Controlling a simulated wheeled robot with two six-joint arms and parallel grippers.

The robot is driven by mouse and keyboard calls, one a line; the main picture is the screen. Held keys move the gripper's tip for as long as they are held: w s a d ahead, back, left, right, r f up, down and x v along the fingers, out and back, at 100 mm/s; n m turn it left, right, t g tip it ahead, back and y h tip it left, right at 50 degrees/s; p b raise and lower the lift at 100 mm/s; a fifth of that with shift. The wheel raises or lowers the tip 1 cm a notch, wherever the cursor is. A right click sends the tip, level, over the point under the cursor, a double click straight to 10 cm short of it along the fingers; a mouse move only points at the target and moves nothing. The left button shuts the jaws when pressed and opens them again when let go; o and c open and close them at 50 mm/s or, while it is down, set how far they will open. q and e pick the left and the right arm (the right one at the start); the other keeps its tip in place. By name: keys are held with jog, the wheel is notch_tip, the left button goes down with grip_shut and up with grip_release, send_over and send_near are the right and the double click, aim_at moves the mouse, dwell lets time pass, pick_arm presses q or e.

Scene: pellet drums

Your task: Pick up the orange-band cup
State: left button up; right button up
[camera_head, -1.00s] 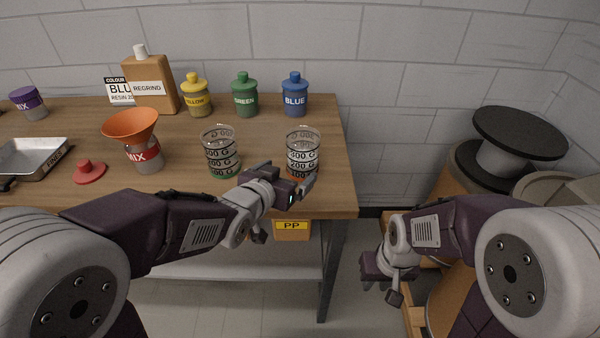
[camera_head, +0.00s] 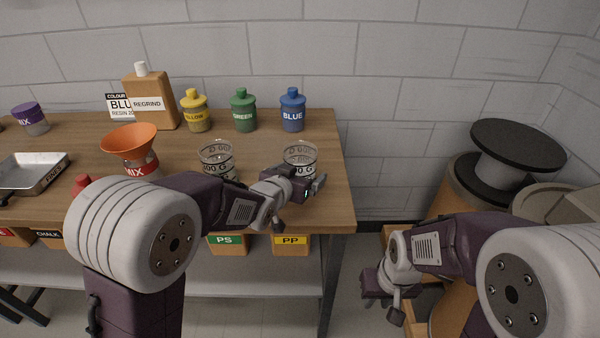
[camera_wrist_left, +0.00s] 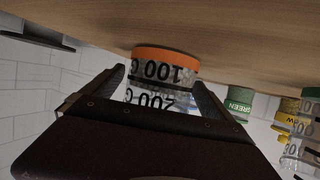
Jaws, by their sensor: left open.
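The orange-band cup (camera_head: 299,155), a clear cup with black gram marks, stands near the bench's right end. Its lower part is hidden behind my left gripper (camera_head: 304,187) in the head view. In the left wrist view, which is upside down, the cup's orange band (camera_wrist_left: 165,55) shows at its base. My left gripper is open, with a finger on either side of the cup in that view. I cannot tell whether they touch it. My right gripper (camera_head: 376,297) hangs low, right of the bench; its fingertips do not show clearly.
A second clear cup (camera_head: 216,158) stands left of the orange-band cup. An orange funnel (camera_head: 131,138) sits on a MIX container. Yellow (camera_head: 195,112), green (camera_head: 243,111) and blue (camera_head: 292,111) bottles stand behind. Drums (camera_head: 470,185) stand at the right.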

aim_at(300, 142)
pick_arm(q)
jog(key=c, duration=1.7)
jog(key=shift+o, duration=0.2)
notch_tip(300, 142, up, 10)
jog(key=p, duration=0.3)
